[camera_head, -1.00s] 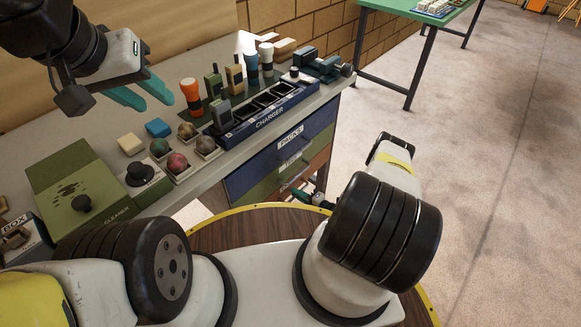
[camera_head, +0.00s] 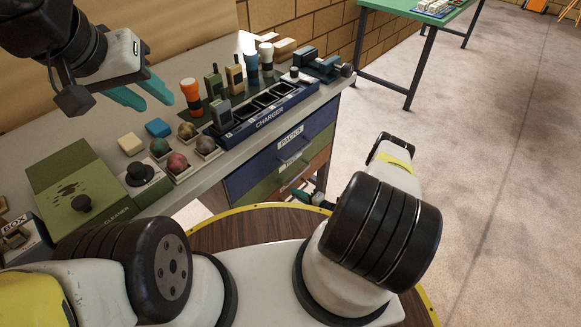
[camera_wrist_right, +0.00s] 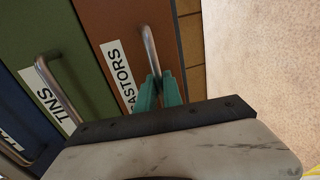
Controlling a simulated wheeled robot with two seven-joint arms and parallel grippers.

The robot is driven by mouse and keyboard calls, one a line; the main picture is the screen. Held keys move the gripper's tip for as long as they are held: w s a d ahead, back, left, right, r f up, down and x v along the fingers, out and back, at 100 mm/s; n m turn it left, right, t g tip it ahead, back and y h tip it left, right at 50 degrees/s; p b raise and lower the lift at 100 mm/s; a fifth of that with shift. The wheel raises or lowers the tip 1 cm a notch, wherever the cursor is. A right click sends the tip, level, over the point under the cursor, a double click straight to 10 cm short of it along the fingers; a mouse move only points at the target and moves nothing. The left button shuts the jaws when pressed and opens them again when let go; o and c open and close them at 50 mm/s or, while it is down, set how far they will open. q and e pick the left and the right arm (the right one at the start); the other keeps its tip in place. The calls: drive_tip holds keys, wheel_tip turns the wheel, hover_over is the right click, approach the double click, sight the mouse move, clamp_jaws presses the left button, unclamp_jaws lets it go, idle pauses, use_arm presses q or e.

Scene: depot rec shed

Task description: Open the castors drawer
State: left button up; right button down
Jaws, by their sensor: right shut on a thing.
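The castors drawer (camera_wrist_right: 115,30) has a brown front with a white CASTORS label and a metal bar handle (camera_wrist_right: 149,48). It is the lowest of the drawers under the bench; in the head view its brown front (camera_head: 321,163) shows only partly. My right gripper (camera_wrist_right: 160,91) is shut on the handle near its lower end in the wrist view. My left gripper (camera_head: 143,92) is open and empty above the bench's left part.
The green tins drawer (camera_wrist_right: 40,25) and blue packs drawer (camera_head: 310,135) sit above it. The bench top (camera_head: 225,150) carries a charger (camera_head: 270,115), torches, balls and a green cleaner box (camera_head: 80,185).

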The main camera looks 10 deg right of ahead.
drive_tip(key=f+v, duration=0.3)
drive_tip(key=v, duration=1.1)
drive_tip(key=s+f+v, duration=0.1)
drive_tip(key=f+v, duration=0.2)
drive_tip(key=v, duration=1.1)
drive_tip(key=shift+d, duration=0.4)
drive_tip(key=shift+s, duration=0.1)
drive_tip(key=c, duration=1.5)
unclamp_jaws()
drive_tip(key=shift+d, duration=0.1)
drive_tip(key=v, duration=0.7)
drive_tip(key=shift+s, duration=0.3)
drive_tip(key=shift+d, duration=0.15)
